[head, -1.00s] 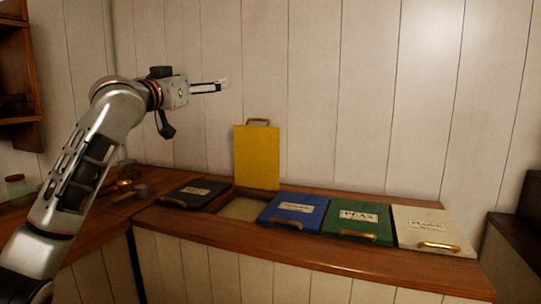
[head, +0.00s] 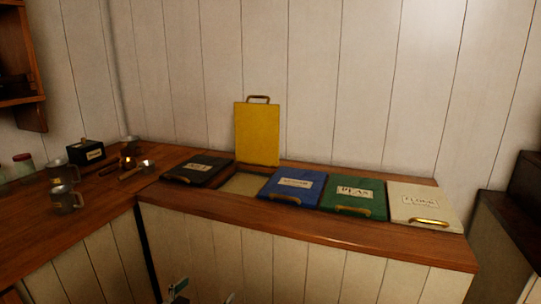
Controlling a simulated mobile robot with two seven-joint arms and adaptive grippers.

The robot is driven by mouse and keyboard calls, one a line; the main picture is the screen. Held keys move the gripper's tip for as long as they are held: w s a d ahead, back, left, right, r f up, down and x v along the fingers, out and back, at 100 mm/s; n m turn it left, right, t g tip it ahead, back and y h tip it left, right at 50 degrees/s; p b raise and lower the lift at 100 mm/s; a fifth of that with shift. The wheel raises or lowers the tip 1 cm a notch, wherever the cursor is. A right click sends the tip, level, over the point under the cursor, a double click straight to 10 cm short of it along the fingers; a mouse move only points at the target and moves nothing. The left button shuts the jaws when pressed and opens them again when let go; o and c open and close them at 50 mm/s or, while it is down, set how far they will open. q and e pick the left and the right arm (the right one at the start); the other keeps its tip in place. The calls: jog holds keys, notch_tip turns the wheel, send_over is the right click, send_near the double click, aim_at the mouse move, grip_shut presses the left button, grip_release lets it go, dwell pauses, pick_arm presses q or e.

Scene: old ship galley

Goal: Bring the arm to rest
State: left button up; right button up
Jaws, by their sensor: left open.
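My left gripper (head: 204,297) shows only in part at the bottom edge of the head view, low in front of the counter's panelled face. It is open, and I see nothing held in it. Most of it and the rest of the left arm are out of the picture. My right gripper is not in view. The yellow lid (head: 257,135) stands upright against the wall behind its open bin (head: 245,185).
The wooden counter (head: 330,229) holds closed lids: black (head: 197,171), blue (head: 291,187), green (head: 354,198) and white (head: 424,206). Metal mugs (head: 64,200), a dark box (head: 87,152) and jars (head: 23,165) stand on the left worktop. A dark cabinet (head: 505,235) is at right.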

pick_arm(q)
jog(key=s+f+g, duration=0.1)
jog(key=s+f, duration=0.4)
jog(key=s, duration=0.5)
jog(key=s+a+f+g+y+p, duration=0.1)
jog(key=s+f, duration=0.4)
jog(key=s, duration=0.6)
jog(key=s+a+f+g+p, duration=0.1)
jog(key=s+f, duration=0.5)
jog(key=s, duration=0.4)
jog(key=shift+s+a+y, duration=0.15)
jog(key=shift+s+y, duration=0.15)
jog(key=shift+s, duration=0.1)
jog(key=shift+f, duration=0.1)
